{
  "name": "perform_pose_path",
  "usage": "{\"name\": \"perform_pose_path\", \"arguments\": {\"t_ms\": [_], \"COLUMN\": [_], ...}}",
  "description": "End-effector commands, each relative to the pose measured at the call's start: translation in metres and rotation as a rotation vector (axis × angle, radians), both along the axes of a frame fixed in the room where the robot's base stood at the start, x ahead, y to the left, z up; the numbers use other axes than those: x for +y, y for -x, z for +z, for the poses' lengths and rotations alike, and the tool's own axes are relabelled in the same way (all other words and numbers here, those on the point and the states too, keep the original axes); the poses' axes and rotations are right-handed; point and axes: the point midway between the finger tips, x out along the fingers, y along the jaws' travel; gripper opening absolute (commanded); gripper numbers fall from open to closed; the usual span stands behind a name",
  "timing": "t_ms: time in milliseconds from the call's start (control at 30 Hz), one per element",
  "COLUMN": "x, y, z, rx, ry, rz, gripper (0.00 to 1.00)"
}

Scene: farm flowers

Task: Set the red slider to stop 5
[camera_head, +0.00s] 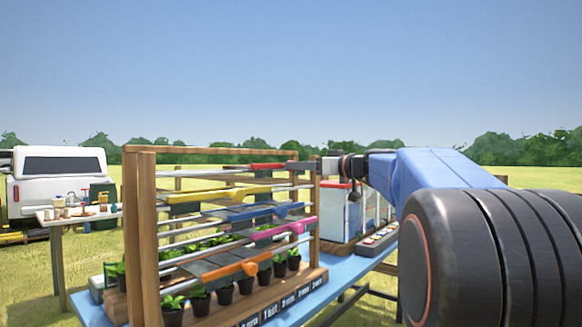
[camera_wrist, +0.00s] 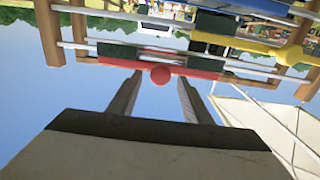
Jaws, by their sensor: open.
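The red slider (camera_head: 268,167) sits on the top rails of a wooden rack (camera_head: 146,230), at the right part of the rack in the head view. In the wrist view, which looks upside down, it is a red bar (camera_wrist: 120,62) with a round red knob (camera_wrist: 160,75). My gripper (camera_head: 322,165) is at the rack's upper right side. In the wrist view its two dark fingers (camera_wrist: 160,82) are apart, one on each side of the knob, with sky between. I cannot tell whether they touch the red bar. Stop marks for the red slider are not readable.
Yellow (camera_head: 220,194), blue (camera_head: 268,210), magenta (camera_head: 285,229) and orange (camera_head: 235,268) sliders sit on lower rails. Several potted plants (camera_head: 172,308) stand below, behind a dark label strip. A white-framed cabinet (camera_head: 336,213) stands right of the rack on the blue table (camera_head: 350,264).

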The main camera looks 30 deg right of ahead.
Motion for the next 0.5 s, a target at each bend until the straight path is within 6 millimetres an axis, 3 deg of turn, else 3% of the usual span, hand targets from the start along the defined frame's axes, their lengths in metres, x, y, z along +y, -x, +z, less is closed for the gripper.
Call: {"name": "perform_pose_path", "arguments": {"t_ms": [200,500], "x": [0.01,0.014], "y": [-0.026,-0.038], "z": [0.0,0.001], "rx": [0.0,-0.001], "ry": [0.0,0.001], "rz": [0.001,-0.001], "gripper": [0.45,0.45]}}
